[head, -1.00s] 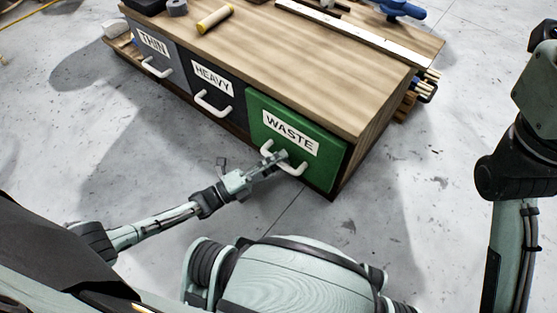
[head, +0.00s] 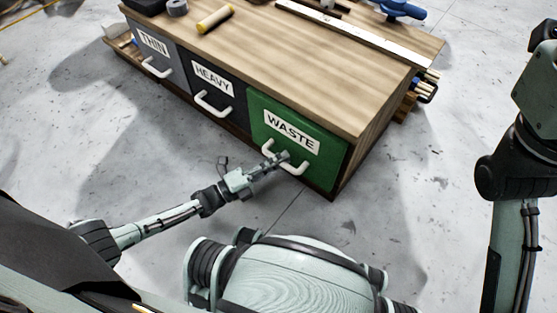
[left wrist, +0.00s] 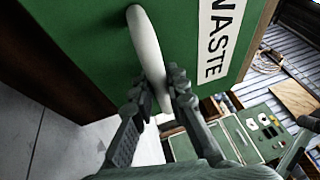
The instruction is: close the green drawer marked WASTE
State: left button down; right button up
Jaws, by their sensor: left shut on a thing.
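The green drawer marked WASTE (head: 325,147) is at the right end of the wooden bench front. Its face looks flush or nearly flush with the bench. Its white bar handle (head: 298,168) is below the label. My left gripper (head: 280,158) is at the handle. In the left wrist view, the gripper's fingers (left wrist: 158,95) are closed around the white handle (left wrist: 146,42), with the green drawer face (left wrist: 85,40) just behind. My right gripper is not in view; only part of my right arm shows at the right edge.
The grey THIN drawer (head: 161,58) and black HEAVY drawer (head: 216,91) beside it look shut. The bench top (head: 290,65) holds a yellow roll (head: 215,18), a tape roll (head: 177,8) and a long straight strip (head: 355,33). The concrete floor in front is clear.

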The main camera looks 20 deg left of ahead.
pick_arm(q)
jog(key=shift+w+d, duration=0.25)
jog(key=shift+w, duration=0.75)
jog(key=c, duration=1.5)
grip_release()
jog(key=shift+d, duration=0.1)
jog(key=v, duration=1.2)
